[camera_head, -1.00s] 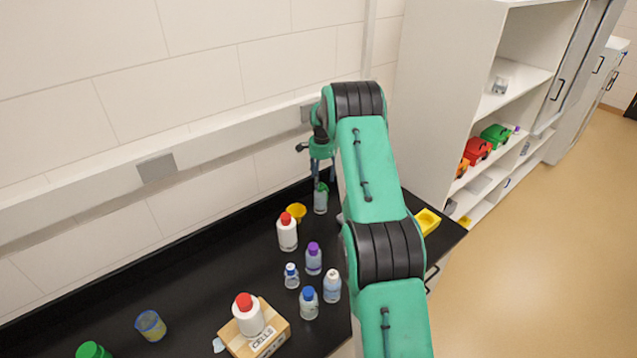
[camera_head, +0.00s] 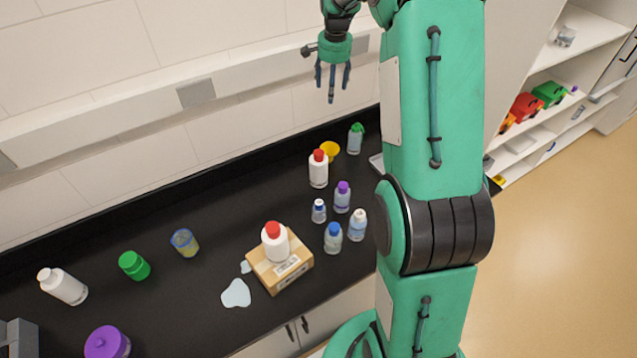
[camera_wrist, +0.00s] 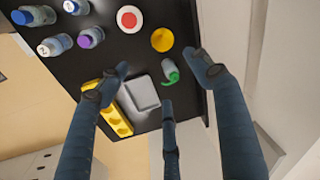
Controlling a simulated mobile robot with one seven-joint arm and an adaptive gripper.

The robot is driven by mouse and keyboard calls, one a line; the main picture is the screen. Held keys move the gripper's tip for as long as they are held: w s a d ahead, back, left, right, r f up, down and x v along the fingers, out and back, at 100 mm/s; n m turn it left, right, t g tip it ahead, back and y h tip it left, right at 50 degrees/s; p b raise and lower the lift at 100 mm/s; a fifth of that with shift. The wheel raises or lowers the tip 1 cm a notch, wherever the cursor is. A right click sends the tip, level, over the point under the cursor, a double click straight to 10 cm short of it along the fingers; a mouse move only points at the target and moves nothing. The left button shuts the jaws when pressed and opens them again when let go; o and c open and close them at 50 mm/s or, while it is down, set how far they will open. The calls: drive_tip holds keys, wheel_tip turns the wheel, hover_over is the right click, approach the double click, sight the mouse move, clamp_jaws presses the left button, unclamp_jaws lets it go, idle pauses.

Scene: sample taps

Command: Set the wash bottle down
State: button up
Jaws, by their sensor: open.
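The wash bottle (camera_head: 355,139), pale with a green top, stands upright on the black bench (camera_head: 215,230) near its far right end. In the wrist view, the wash bottle (camera_wrist: 168,67) is seen from above with its curved green spout, below and apart from my fingers. My gripper (camera_head: 332,88) is open and empty, high above the bench, up and to the left of the bottle in the head view. Its three spread fingers show in the wrist view (camera_wrist: 160,78).
A yellow round dish (camera_head: 330,149) and a red-capped white bottle (camera_head: 318,170) stand close to the wash bottle. Several small bottles stand nearer. A grey tray (camera_wrist: 141,92) and yellow rack (camera_wrist: 108,113) lie nearby. A cardboard box (camera_head: 283,272) and a spill (camera_head: 236,293) are further left.

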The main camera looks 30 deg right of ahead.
drive_tip(key=s+a+r+n+t, duration=0.2)
drive_tip(key=s+a+r+n, duration=0.4)
drive_tip(key=s+a+r, duration=1.15)
drive_tip(key=s+a+f+n, duration=0.1)
drive_tip(key=s+a, duration=0.3)
drive_tip(key=s, duration=0.4)
drive_tip(key=s+a+f+n+t, duration=0.1)
drive_tip(key=s+a+n, duration=0.2)
drive_tip(key=s, duration=0.6)
drive_tip(key=s+a+f+n+t, duration=0.1)
drive_tip(key=s+a+n, duration=0.1)
drive_tip(key=s+a, duration=0.4)
drive_tip(key=s, duration=0.3)
drive_tip(key=shift+s+f+n+y, duration=0.15)
drive_tip(key=shift+f+n+y, duration=0.15)
drive_tip(key=shift+f+n, duration=0.1)
drive_tip(key=shift+a, duration=0.1)
wheel_tip(320, 180, down, 14)
drive_tip(key=b, duration=1.4)
drive_tip(key=shift+f+b, duration=0.25)
drive_tip(key=shift+b, duration=0.1)
